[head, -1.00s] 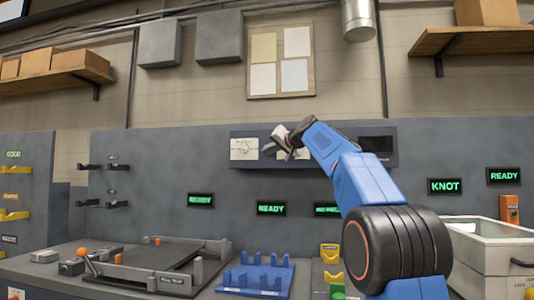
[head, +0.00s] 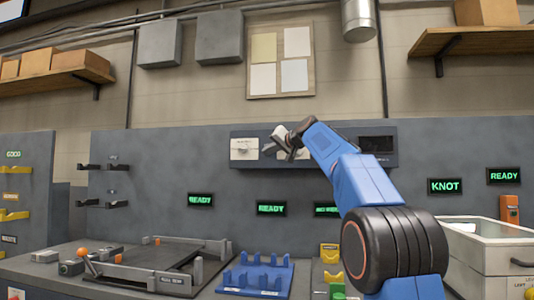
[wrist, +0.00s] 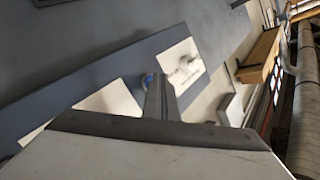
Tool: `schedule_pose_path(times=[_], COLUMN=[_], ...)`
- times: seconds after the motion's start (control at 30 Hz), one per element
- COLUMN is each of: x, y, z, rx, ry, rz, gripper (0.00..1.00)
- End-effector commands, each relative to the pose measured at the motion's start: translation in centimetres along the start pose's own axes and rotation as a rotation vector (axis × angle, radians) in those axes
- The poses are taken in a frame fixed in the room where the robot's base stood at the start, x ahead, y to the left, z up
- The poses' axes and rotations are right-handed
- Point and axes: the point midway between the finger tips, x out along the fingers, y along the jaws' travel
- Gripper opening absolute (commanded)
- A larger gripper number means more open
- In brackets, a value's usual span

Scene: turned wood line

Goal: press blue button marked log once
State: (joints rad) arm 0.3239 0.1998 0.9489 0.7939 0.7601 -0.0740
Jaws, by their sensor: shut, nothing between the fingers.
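A small blue round button (wrist: 149,79) shows in the wrist view on the dark wall panel, between two white plates. It is partly hidden by the tip of my gripper (wrist: 156,92). The gripper is shut and empty, with its tip very close to the button. I cannot tell whether they touch. In the head view my gripper (head: 279,149) is in front of the dark panel (head: 346,158), just right of a white plate (head: 243,146), and hides the button. No "log" lettering is readable.
A dark screen (head: 376,144) is at the panel's right end. Green-lit signs hang below. The bench holds a blue rack (head: 257,277) and a grey frame (head: 150,275).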

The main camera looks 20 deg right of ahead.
Motion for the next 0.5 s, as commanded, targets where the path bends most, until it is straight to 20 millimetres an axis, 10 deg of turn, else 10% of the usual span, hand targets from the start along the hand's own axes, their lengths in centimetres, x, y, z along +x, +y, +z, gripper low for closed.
schedule_pose_path(times=[0.5], x=[-1.1], y=[-0.7], z=[0.8], rx=[0.001], ry=[0.0], rz=[0.0], gripper=[0.0])
